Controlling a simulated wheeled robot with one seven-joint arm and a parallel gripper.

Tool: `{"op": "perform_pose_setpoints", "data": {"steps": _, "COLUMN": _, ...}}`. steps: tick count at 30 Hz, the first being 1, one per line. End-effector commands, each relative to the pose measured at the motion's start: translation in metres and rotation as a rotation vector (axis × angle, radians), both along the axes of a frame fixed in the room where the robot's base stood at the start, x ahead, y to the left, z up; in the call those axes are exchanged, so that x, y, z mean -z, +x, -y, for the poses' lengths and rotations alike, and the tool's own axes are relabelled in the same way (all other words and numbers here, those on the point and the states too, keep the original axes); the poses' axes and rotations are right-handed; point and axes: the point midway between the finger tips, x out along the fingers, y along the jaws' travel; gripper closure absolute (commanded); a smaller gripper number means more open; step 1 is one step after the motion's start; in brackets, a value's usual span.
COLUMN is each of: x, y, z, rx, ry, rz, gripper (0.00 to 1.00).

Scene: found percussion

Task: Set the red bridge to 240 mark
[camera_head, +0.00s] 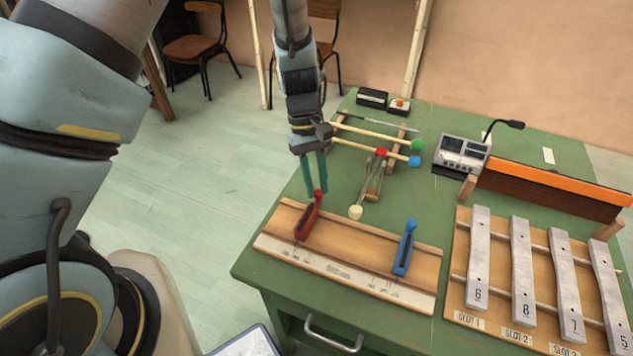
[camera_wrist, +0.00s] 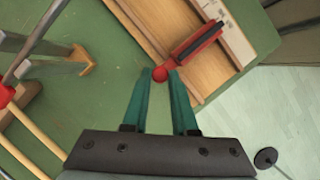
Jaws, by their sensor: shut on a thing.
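The red bridge (camera_head: 308,219) sits across the wooden board with a marked pale scale strip (camera_head: 335,272), at the left part of the board. A red ball knob stands at its far end. My gripper (camera_head: 317,191) reaches down from above, with its green fingers shut on this knob. In the wrist view the fingertips (camera_wrist: 163,78) close on the red knob, and the red bridge (camera_wrist: 197,45) runs away up and right. The scale numbers are too small to read. A blue bridge (camera_head: 404,250) sits on the same board, farther right.
Metal bars (camera_head: 477,259) numbered on a wooden frame lie to the right. Mallets with green, blue and red heads (camera_head: 381,152) rest behind the board. A grey device (camera_head: 462,152) and an orange-topped wooden piece (camera_head: 548,180) stand farther back on the green table.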

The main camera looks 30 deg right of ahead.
Motion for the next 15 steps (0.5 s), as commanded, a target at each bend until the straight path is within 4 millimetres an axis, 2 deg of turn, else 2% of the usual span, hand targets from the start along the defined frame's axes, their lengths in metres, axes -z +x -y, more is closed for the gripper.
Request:
{"op": "perform_pose_setpoints", "data": {"steps": 10, "x": 0.0, "y": -0.002, "z": 0.001, "rx": 0.001, "ry": 0.0, "rz": -0.001, "gripper": 1.0}}
{"op": "perform_pose_setpoints", "data": {"steps": 15, "x": -0.001, "y": -0.02, "z": 0.013, "rx": 0.005, "ry": -0.001, "rz": -0.001, "gripper": 1.0}}
